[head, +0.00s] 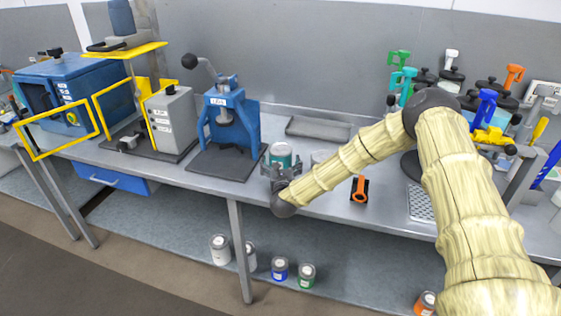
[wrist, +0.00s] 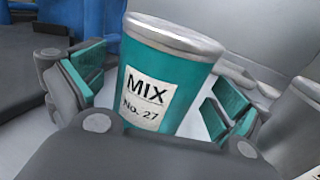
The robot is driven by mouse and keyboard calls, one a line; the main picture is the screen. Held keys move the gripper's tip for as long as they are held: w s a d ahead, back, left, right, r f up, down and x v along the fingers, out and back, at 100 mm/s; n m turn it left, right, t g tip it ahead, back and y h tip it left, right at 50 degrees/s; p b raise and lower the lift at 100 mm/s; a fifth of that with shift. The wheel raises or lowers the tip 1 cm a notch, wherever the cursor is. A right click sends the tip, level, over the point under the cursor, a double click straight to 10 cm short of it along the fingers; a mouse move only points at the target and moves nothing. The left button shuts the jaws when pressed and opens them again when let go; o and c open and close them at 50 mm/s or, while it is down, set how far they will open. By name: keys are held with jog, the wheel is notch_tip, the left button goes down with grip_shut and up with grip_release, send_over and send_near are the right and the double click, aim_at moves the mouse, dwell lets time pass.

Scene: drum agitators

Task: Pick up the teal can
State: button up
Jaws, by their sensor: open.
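The teal can (head: 281,154) stands on the bench top in the head view, with a silver lid rim and a white label. In the wrist view the teal can (wrist: 160,75) fills the middle, and its label reads "MIX No. 27". My gripper (head: 281,172) is at the can on its near side. In the wrist view my gripper (wrist: 155,95) is open, with one teal-padded finger on each side of the can. A gap shows at the left finger; the right finger is close to the can, and I cannot tell whether it touches.
A grey can (head: 322,157) stands just right of the teal can, partly behind my arm. A blue press (head: 228,120) is at the left, and a shallow grey tray (head: 318,130) lies behind. An orange-handled tool (head: 359,189) lies to the right.

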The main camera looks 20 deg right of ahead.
jog(key=c, duration=1.4)
jog(key=shift+r, duration=0.2)
